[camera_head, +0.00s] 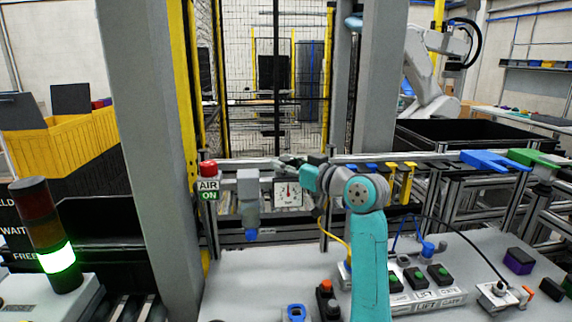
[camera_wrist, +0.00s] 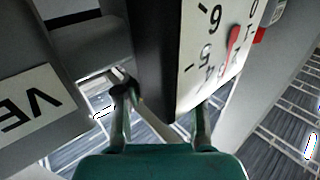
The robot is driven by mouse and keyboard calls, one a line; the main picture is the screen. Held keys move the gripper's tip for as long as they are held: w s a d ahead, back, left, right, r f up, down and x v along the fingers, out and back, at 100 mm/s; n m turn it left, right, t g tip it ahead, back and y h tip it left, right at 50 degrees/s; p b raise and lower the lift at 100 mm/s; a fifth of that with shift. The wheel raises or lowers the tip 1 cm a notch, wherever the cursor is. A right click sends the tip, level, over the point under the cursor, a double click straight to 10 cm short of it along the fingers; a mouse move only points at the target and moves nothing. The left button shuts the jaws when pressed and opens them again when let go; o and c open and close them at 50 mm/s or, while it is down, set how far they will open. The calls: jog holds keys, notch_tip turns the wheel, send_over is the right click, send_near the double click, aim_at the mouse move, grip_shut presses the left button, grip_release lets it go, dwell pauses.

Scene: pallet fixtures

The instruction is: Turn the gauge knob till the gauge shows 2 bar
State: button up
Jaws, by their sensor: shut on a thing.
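The gauge (camera_head: 288,192) has a white square face with dark marks and stands behind the bench, left of my arm. Its needle looks about upright in the head view, but the numbers are too small to read there. In the wrist view the gauge face (camera_wrist: 210,55) is seen at a steep slant, with large digits and a red needle, so I cannot tell the exact value. My gripper (camera_head: 283,163) is at the gauge's upper edge. Its fingers (camera_wrist: 160,103) are closed around the gauge knob, which is mostly hidden between them.
A grey fixture (camera_head: 248,188) with a blue tip stands left of the gauge. A red button over an AIR ON sign (camera_head: 208,190) is further left. Yellow clamps (camera_head: 399,180) and a blue part (camera_head: 490,160) sit on the rail at right. Button boxes (camera_head: 419,278) stand on the bench.

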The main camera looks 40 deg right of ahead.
jog(key=o, duration=1.2)
jog(key=shift+c, duration=0.2)
jog(key=s+d, duration=0.1)
jog(key=s, duration=1.1)
